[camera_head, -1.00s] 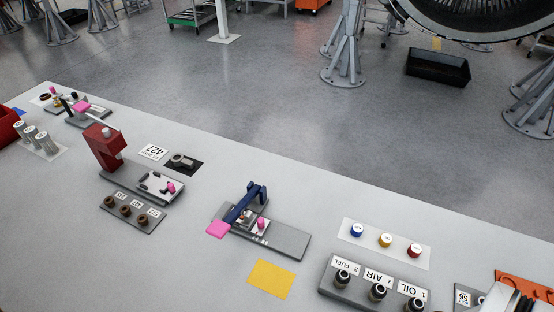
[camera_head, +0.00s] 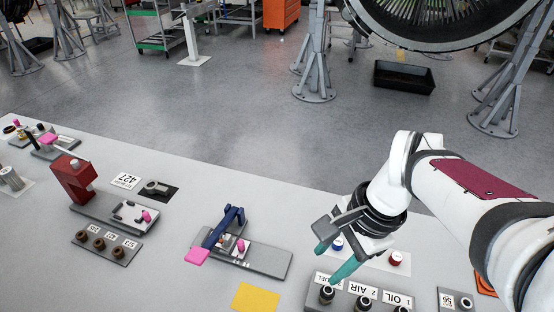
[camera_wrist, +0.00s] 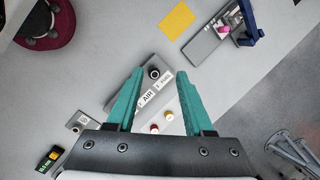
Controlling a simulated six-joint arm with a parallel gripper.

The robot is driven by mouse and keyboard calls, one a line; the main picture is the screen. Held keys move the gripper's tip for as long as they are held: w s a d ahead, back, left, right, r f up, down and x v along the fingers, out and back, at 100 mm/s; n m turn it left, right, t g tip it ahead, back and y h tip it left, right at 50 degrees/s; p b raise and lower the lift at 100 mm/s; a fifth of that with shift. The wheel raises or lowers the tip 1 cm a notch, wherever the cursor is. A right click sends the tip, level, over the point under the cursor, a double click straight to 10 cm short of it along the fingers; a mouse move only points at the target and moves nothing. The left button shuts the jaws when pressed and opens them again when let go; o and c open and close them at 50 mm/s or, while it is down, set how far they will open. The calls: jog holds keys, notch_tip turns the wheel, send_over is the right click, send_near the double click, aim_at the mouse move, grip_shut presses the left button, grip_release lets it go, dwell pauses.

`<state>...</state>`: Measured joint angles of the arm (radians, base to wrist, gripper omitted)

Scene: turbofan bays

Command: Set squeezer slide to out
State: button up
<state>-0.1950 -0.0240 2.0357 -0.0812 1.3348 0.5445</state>
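Two bench devices carry pink-knobbed slides, and I cannot tell for sure which is the squeezer. A blue lever device (camera_head: 228,222) with a pink handle pad (camera_head: 196,256) stands on a grey base plate (camera_head: 268,262); a small pink knob (camera_head: 241,245) sits beneath its lever. It shows partly in the wrist view (camera_wrist: 252,22). A red C-shaped press (camera_head: 75,180) stands farther left, with a light slide plate (camera_head: 127,213) and pink knob (camera_head: 146,216) beside it. My gripper (camera_head: 326,264) has teal fingers apart and empty, above the labelled cap block, right of the blue device.
The labelled block (camera_head: 343,303) with black caps lies below my gripper. Blue (camera_head: 337,243) and red (camera_head: 397,258) caps stand close behind it. A yellow sheet (camera_head: 255,298) lies flat between the block and the blue device. Bare bench lies left of the sheet.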

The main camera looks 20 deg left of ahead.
jog(key=w+a+f+m, duration=0.2)
jog(key=w+a, duration=0.4)
jog(key=m+y, duration=0.1)
jog(key=m, duration=0.2)
send_near(241, 242)
jog(key=shift+g, duration=0.4)
jog(key=x, duration=0.6)
jog(key=w+x, duration=0.1)
jog(key=x, duration=0.2)
jog(key=shift+s, duration=0.1)
grip_shut()
